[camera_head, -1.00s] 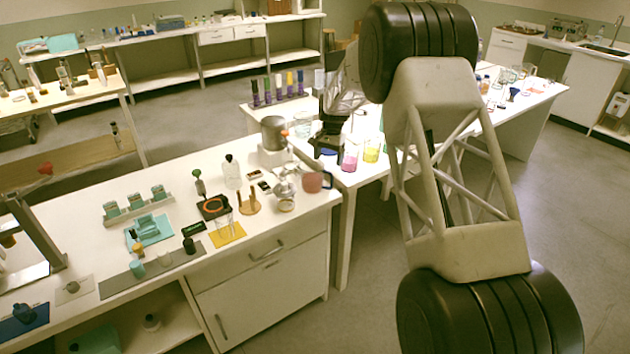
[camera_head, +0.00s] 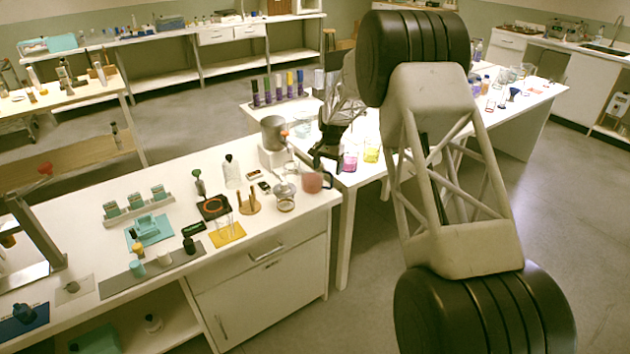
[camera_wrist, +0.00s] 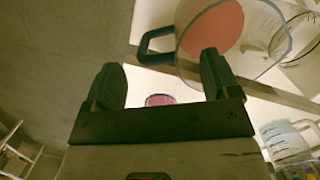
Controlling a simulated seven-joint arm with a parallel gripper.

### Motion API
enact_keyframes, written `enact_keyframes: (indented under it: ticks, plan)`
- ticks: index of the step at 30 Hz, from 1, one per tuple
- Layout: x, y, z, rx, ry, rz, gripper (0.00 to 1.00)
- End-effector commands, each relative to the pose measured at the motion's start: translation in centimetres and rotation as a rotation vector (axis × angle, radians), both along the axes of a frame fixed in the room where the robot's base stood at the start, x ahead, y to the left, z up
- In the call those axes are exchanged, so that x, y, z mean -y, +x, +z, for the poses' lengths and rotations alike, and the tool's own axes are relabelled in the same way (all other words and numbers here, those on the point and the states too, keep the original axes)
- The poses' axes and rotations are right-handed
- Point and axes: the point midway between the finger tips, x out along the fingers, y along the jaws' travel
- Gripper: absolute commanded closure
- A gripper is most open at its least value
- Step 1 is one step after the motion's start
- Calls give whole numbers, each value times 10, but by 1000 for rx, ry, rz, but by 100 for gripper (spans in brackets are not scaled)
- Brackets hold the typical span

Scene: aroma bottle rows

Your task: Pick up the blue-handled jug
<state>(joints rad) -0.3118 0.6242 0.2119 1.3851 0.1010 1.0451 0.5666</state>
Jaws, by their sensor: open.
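The blue-handled jug (camera_head: 312,182) is clear and holds red liquid. It stands at the right end of the near bench in the head view. In the wrist view the jug (camera_wrist: 222,35) fills the upper right, and its dark blue handle (camera_wrist: 146,48) points left. My gripper (camera_head: 327,164) is open, just above and behind the jug in the head view. In the wrist view the gripper (camera_wrist: 160,72) has its fingers apart, with the handle showing beyond the gap and the right finger overlapping the jug's wall. Contact cannot be told.
Pink (camera_head: 350,161) and yellow (camera_head: 371,152) beakers stand on the table behind. A grey-headed device (camera_head: 273,133) stands left of my gripper, and a clear glass vessel (camera_head: 285,201) is left of the jug. The floor right of the bench is clear.

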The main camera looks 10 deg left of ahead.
Motion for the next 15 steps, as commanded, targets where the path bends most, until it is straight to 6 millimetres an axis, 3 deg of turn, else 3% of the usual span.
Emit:
enact_keyframes:
  ticks: [9, 15]
  plan:
    - [0, -6, -34, 0, 0, 0, 19]
    - [-1, -7, -41, 0, 0, 0, 19]
